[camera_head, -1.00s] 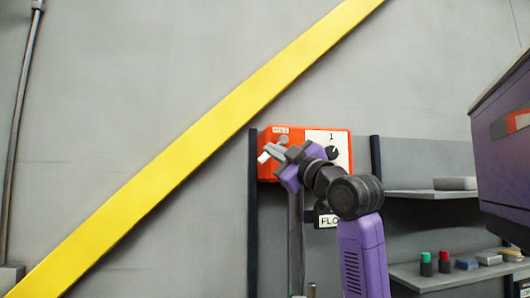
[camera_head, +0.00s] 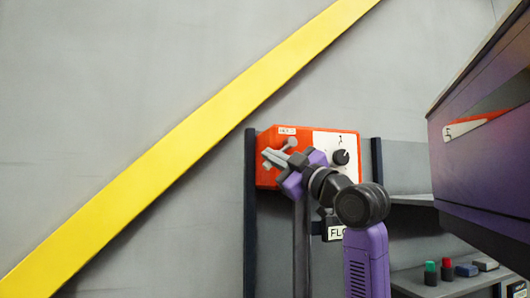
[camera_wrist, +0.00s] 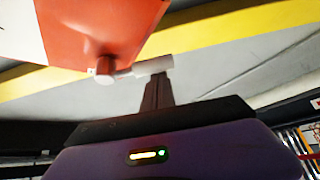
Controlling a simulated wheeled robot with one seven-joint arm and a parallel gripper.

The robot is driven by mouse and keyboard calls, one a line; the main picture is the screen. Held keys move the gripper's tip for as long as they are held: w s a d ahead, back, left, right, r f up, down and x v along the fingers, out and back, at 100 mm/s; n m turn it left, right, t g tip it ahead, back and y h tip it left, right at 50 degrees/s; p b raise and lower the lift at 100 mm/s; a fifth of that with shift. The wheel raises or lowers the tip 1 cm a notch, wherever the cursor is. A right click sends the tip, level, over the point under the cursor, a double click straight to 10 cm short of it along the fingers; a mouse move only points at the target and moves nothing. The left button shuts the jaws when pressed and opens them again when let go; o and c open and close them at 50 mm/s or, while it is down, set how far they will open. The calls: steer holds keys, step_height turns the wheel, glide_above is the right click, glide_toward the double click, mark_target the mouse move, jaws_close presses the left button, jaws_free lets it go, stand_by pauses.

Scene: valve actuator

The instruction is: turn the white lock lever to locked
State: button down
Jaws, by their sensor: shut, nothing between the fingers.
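The orange actuator box (camera_head: 265,178) hangs on the wall in the middle of the head view. The white lock lever (camera_head: 289,144) is on its front, left of the white dial panel, and is partly hidden by my gripper (camera_head: 267,159). In the wrist view the lever (camera_wrist: 152,66) runs sideways from a round orange hub (camera_wrist: 105,68) on the box. My gripper's shut fingers (camera_wrist: 157,80) reach up to the lever's free end. They look to touch it or lie just under it; I cannot tell which. Nothing is held between them.
A black knob (camera_head: 341,157) sits on the white panel to the right of my gripper. Shelves with small coloured items (camera_head: 447,268) are at the lower right.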

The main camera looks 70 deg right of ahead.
steer(key=shift+f, duration=0.15)
stand_by(0.3)
steer(key=shift+s+d+f+n+y+b, duration=0.4)
steer(key=shift+s+d+f+b, duration=0.45)
steer(key=shift+b, duration=0.8)
steer(key=shift+s+d+f+n+y+b, duration=0.2)
steer(key=shift+s+d+f+n+b, duration=0.6)
steer(key=shift+b, duration=0.8)
steer(key=shift+s+r, duration=0.15)
steer(key=shift+r, duration=0.05)
